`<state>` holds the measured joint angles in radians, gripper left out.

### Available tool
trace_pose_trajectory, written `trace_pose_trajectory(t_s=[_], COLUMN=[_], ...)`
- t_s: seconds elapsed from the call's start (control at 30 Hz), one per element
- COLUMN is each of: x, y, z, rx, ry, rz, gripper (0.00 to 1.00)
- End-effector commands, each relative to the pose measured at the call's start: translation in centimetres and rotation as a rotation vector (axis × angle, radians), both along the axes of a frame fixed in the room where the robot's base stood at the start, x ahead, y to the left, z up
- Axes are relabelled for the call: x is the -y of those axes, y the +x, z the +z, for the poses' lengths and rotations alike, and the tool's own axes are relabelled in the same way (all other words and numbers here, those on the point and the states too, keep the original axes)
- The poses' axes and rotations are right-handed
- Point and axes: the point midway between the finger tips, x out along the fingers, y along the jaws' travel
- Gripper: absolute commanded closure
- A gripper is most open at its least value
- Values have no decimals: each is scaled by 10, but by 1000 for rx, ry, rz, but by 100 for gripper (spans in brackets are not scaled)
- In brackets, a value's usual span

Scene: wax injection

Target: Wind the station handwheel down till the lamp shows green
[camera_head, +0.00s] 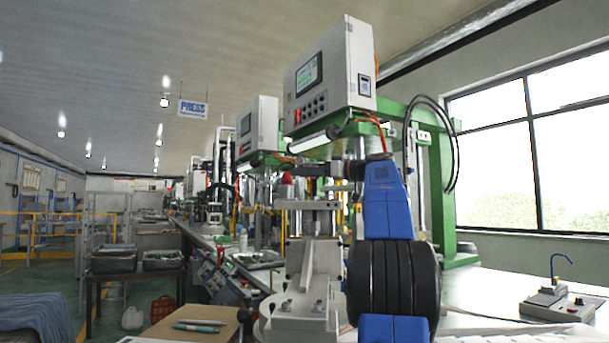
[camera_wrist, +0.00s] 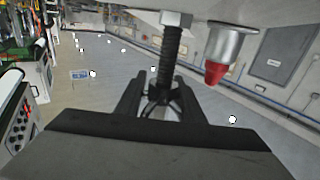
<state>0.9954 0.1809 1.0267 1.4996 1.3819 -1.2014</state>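In the wrist view my gripper (camera_wrist: 158,98) has its two dark fingers standing apart. A dark threaded spindle (camera_wrist: 168,60) with a pale hex nut (camera_wrist: 176,19) at its top runs down into the gap between them. Dark spoke-like shapes lie between the fingers; I cannot tell whether they are the handwheel. A metal cylinder with a red tip (camera_wrist: 216,72) hangs to the right. In the head view my gripper (camera_head: 312,170) points left, in front of the press station with its white control box (camera_head: 330,68). No lit green lamp can be made out.
A green frame (camera_head: 441,190) stands behind my arm. A pale metal fixture (camera_head: 309,285) is below my gripper. A small device with a blue curved wire (camera_head: 555,303) sits on the right worktop. Pens lie on a brown board (camera_head: 165,329) at lower left. An aisle runs left.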

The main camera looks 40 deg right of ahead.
Motion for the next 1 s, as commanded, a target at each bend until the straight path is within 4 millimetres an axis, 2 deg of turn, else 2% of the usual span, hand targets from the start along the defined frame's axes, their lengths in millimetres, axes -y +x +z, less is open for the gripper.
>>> trace_pose_trajectory(t_s=[0.3, 0.47, 1.0], x=[0, 5, 42], y=[-1, -11, -103], z=[0, 0, -1], rx=[-1, -2, -1], ry=[0, -1, 1], rz=[1, -1, -3], gripper=[62, 62, 62])
